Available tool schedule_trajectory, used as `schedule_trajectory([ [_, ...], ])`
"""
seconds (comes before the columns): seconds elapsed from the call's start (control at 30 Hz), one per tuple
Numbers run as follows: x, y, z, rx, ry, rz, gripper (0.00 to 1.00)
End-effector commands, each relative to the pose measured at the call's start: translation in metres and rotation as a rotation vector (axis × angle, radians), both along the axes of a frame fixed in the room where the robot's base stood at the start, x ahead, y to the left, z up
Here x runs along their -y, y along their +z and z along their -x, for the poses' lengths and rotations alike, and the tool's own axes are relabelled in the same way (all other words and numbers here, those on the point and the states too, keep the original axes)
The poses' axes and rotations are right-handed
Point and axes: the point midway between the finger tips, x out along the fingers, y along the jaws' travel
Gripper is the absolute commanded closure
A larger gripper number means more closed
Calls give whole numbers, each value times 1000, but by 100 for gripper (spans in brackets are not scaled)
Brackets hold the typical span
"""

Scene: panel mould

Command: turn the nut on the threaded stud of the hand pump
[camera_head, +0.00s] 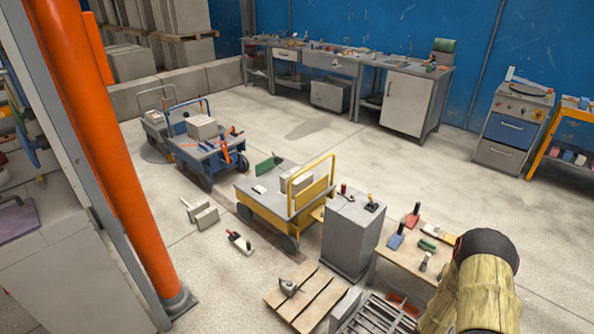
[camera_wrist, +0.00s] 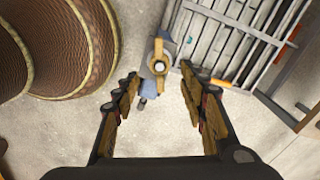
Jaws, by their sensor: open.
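The hand pump (camera_wrist: 157,86) shows in the wrist view as a blue-grey body, just above the picture's centre. A pale round nut with a bright centre (camera_wrist: 159,67) faces the camera on a grey part at its top; the stud's thread is too small to make out. My gripper (camera_wrist: 159,77) is open, with one finger on each side of the pump in the picture. Both fingers look apart from the nut, and nothing is held. How far the fingertips are from it in depth I cannot tell. In the head view I cannot make out the pump or my gripper.
A metal grating (camera_wrist: 233,40) lies right of the pump in the wrist view. In the head view a wooden pallet (camera_head: 306,292), a grey cabinet (camera_head: 349,240) and a low table with tools (camera_head: 410,258) stand near my arm.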

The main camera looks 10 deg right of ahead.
Motion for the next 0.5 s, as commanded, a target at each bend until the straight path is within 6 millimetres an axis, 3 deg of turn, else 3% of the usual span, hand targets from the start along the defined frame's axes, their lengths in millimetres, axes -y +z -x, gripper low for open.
schedule_trajectory([
  [0.13,0,27,0,1,0,0,57],
  [0.5,0,66,-1,0,0,0,57],
])
